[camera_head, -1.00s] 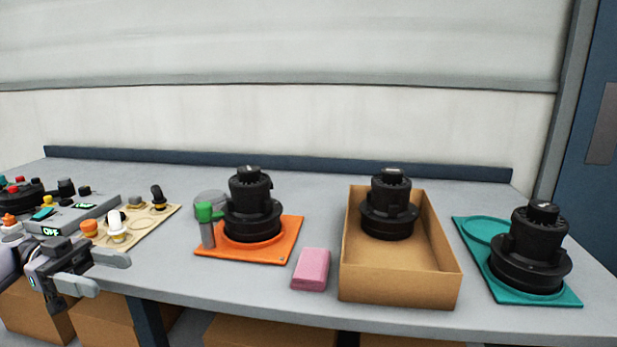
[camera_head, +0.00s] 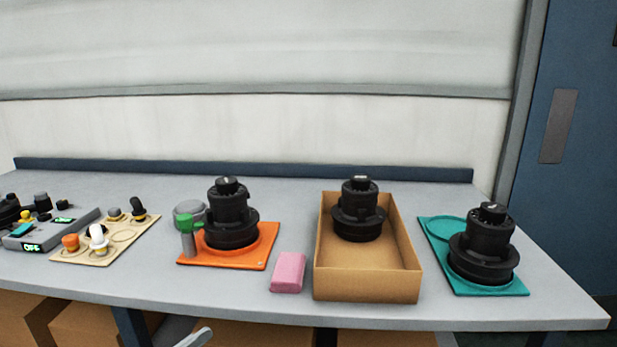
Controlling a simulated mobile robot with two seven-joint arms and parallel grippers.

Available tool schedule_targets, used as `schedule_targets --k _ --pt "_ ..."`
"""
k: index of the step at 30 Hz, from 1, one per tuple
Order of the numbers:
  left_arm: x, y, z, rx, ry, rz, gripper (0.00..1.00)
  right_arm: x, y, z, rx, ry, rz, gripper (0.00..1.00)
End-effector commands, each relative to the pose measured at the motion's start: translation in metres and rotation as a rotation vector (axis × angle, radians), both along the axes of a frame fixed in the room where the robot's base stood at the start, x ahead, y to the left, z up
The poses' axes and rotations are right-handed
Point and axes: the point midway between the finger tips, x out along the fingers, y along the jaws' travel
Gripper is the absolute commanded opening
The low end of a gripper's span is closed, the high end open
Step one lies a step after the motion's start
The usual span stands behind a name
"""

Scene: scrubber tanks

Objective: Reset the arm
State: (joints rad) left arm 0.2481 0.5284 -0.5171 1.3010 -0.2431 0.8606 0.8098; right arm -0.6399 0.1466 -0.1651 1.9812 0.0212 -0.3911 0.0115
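Only a grey fingertip of a gripper (camera_head: 196,338) shows at the bottom edge of the head view, in front of the table's front edge and below the orange tray. It holds nothing that I can see, and the rest of that gripper is cut off by the frame. I cannot tell its opening. No second gripper is in view.
The table (camera_head: 120,285) carries a beige board (camera_head: 75,254), an orange tray (camera_head: 255,255) and a teal tray (camera_head: 440,250) with black tanks, a pink sponge (camera_head: 288,272), and a cardboard box (camera_head: 366,287) holding a black tank. Boxes (camera_head: 85,330) stand below.

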Motion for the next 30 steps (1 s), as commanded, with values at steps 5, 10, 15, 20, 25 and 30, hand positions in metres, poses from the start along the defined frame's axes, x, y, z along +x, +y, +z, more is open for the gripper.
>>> schedule_targets --k 5,10,15,20,25,30 --pt "-0.025 -0.013 -0.031 0.018 0.143 0.25 0.64 -0.004 0.001 0.011 0.003 0.009 -0.006 1.0" --pt "-0.061 -0.01 -0.066 0.107 0.329 0.455 0.64 -0.004 0.001 0.023 0.001 0.002 -0.005 1.0" --pt "-0.113 0.002 -0.1 0.245 0.554 0.602 0.64 -0.004 0.0 0.032 -0.002 -0.003 -0.004 1.0" --pt "-0.165 0.014 -0.123 0.379 0.741 0.663 0.64 -0.006 -0.002 0.034 -0.008 0.003 -0.003 1.0" --pt "-0.197 0.021 -0.133 0.463 0.849 0.677 0.64 -0.006 -0.002 0.037 -0.011 0.004 -0.004 1.0" --pt "-0.203 0.022 -0.135 0.476 0.867 0.677 0.64 -0.006 -0.003 0.037 -0.012 0.003 -0.003 1.0"
